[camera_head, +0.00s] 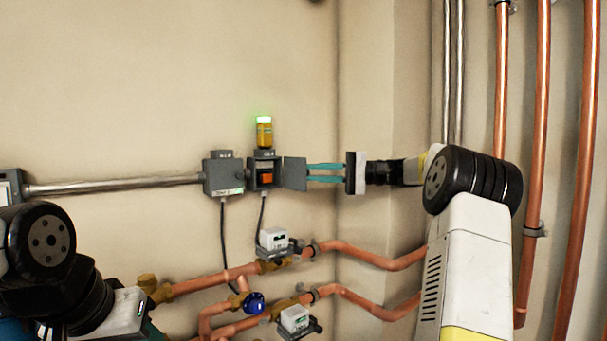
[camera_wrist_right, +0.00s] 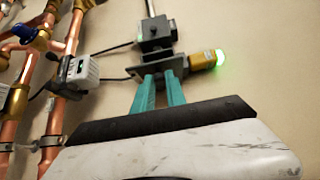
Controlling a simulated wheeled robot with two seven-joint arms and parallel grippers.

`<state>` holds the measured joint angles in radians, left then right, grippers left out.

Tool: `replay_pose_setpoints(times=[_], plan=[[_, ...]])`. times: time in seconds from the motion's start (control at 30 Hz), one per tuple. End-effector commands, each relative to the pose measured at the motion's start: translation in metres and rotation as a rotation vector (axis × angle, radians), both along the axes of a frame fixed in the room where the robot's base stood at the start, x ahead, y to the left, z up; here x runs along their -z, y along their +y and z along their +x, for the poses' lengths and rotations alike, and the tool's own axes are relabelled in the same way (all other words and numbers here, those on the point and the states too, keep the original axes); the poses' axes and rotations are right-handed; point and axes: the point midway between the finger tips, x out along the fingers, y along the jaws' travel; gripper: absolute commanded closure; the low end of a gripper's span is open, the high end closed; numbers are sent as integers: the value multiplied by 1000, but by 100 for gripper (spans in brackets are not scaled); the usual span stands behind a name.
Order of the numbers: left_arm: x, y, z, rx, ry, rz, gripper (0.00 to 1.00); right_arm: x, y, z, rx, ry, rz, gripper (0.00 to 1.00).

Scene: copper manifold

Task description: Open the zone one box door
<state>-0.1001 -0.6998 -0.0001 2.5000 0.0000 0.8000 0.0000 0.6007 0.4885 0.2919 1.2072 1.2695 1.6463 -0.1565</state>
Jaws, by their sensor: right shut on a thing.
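The small grey box (camera_head: 264,175) on the wall has its front open, with an orange part (camera_head: 266,178) inside. Its grey door (camera_head: 294,173) stands swung out to the right. My right gripper (camera_head: 309,173) reaches in from the right, its teal fingers shut on the door's outer edge. In the right wrist view the fingers (camera_wrist_right: 160,78) meet the dark door plate (camera_wrist_right: 140,71). The box labels are too small to read. My left gripper (camera_head: 150,328) is partly in view at the lower left; its fingertips are cut off or hidden.
A yellow lamp (camera_head: 264,133) with a lit green top stands above the box. A closed grey box (camera_head: 223,175) and a conduit (camera_head: 115,185) are to its left. Copper pipes (camera_head: 375,255), white-topped valves (camera_head: 273,239) and a blue knob (camera_head: 254,302) lie below.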

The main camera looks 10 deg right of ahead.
Motion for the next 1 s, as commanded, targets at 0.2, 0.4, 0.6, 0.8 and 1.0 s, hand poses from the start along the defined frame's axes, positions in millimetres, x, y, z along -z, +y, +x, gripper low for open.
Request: replay_pose_setpoints(times=[0.2,0.4,0.6,0.8,1.0], plan=[[0,0,0,0,0,0,59,2,-1,0,1,4,-2,100],[0,0,0,0,0,0,59,1,-1,0,1,2,-1,62],[0,0,0,0,0,0,59,1,-1,0,1,0,-1,62],[0,0,0,0,0,0,59,1,-19,-3,4,1,-1,62],[0,0,0,0,0,0,59,1,-53,-11,4,0,-1,62]])
